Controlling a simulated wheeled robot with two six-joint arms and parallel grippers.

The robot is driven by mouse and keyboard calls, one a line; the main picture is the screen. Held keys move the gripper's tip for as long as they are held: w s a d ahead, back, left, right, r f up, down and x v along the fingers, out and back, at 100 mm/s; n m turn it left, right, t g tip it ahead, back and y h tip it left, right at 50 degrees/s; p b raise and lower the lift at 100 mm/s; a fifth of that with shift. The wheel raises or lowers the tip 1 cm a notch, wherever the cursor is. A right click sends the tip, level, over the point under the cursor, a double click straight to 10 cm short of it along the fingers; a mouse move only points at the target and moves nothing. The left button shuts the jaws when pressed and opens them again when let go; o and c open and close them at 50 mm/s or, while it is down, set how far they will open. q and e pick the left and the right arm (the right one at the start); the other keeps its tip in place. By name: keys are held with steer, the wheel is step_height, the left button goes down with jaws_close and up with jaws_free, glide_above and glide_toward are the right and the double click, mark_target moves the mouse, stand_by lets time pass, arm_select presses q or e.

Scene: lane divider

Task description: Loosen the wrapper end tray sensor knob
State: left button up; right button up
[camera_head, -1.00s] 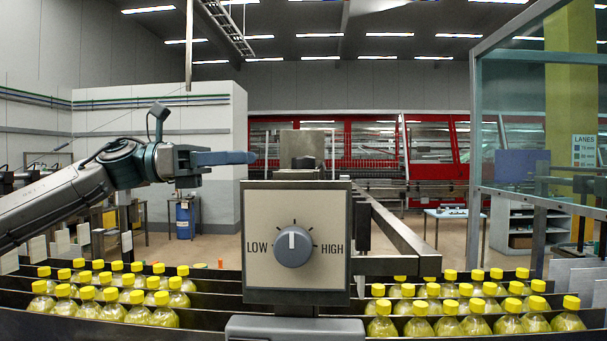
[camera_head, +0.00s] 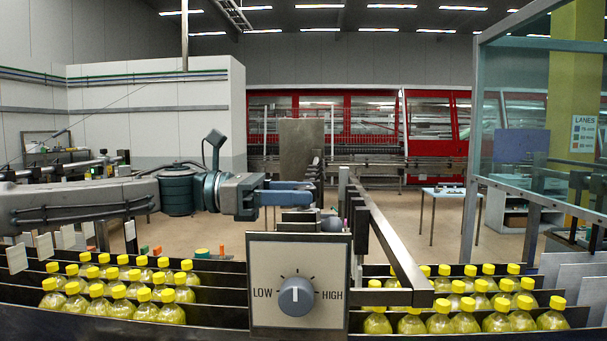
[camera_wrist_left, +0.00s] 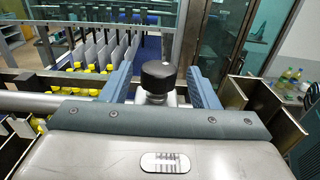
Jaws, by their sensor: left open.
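In the left wrist view a black round knob (camera_wrist_left: 158,76) stands on a pale metal neck. It lies between the two blue fingers of my left gripper (camera_wrist_left: 160,86), which is open, with a gap visible on both sides of the knob. In the head view my left gripper (camera_head: 300,192) reaches in from the left, above the top edge of the dial panel. A dark rounded piece (camera_head: 333,224) shows just behind that edge, below and right of the fingertips; I cannot tell if it is the same knob. My right gripper is not in view.
A LOW/HIGH dial (camera_head: 296,296) sits on a square panel (camera_head: 265,262) in front. Yellow-capped bottles (camera_head: 130,285) stand in lanes on both sides. A metal rail (camera_head: 390,245) runs back behind the panel. A glass guard (camera_head: 540,130) stands at right.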

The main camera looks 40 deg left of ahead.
arm_select(q)
steer(key=shift+w+d+p, duration=0.3)
steer(key=shift+d+p, duration=0.05)
steer(key=shift+d, duration=0.15)
steer(key=shift+w+d+f, duration=0.1)
steer(key=shift+w+d, duration=0.05)
steer(key=shift+w, duration=0.05)
steer(key=c, duration=1)
steer(key=shift+o, duration=0.2)
